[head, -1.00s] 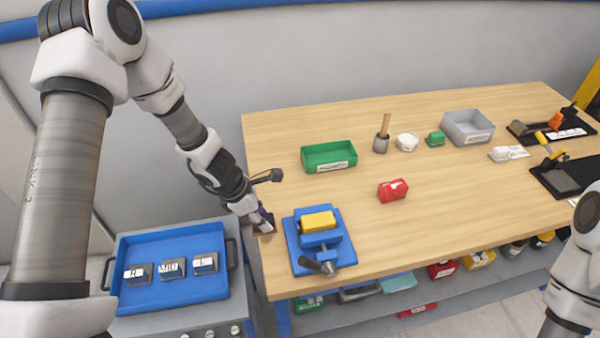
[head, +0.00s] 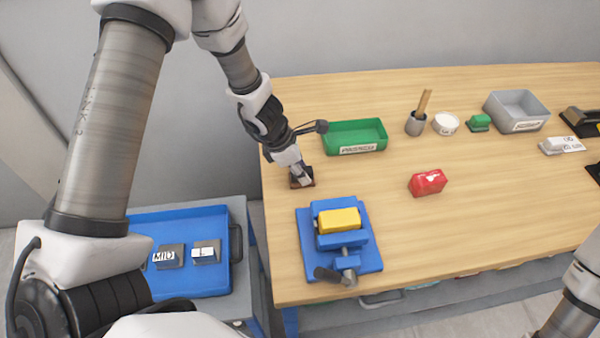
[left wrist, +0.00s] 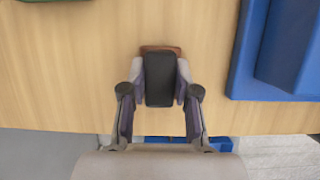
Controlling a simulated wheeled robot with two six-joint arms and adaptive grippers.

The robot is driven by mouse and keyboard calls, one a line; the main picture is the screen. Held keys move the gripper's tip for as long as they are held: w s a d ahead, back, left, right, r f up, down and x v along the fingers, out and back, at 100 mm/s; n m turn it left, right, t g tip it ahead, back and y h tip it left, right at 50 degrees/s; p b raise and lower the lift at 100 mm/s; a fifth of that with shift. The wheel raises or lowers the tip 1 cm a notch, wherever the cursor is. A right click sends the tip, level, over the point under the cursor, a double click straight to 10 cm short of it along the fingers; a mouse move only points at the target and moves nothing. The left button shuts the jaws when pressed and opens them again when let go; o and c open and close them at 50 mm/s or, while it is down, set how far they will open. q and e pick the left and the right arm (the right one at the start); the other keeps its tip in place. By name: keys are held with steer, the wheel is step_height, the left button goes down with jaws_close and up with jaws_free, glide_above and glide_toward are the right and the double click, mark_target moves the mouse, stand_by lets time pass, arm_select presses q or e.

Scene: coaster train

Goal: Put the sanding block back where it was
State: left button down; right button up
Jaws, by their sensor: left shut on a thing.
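The sanding block (left wrist: 160,78), dark on top with a brown underside showing at its far edge, is in my left gripper (left wrist: 160,90). Its fingers press on both long sides. In the head view my left gripper (head: 302,176) is over the table's left part, just behind the blue vise base. Whether the block touches the tabletop I cannot tell. The blue tray (head: 190,284), left of the table, holds dark blocks with white labels, one reading MID (head: 168,257); my arm hides its left part. My right gripper is outside the view.
The blue vise (head: 370,250) holds a yellow block (head: 338,220). A green bin (head: 372,134) stands behind and right of my left gripper. A red block (head: 428,183) lies right of the vise. A mallet (head: 417,118), white tub (head: 446,123) and grey bin (head: 520,108) stand farther back.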

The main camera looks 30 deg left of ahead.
arm_select(q)
steer(key=shift+w+a+f, duration=0.1)
steer(key=shift+w+a, duration=0.1)
steer(key=shift+d+f, duration=0.15)
steer(key=shift+d, duration=0.1)
steer(key=c, duration=0.9)
jaws_free()
steer(key=shift+s, duration=0.1)
steer(key=shift+o, duration=0.2)
steer(key=shift+a, duration=0.1)
steer(key=p+v, duration=1)
steer(key=v, duration=0.2)
steer(key=shift+r, duration=0.25)
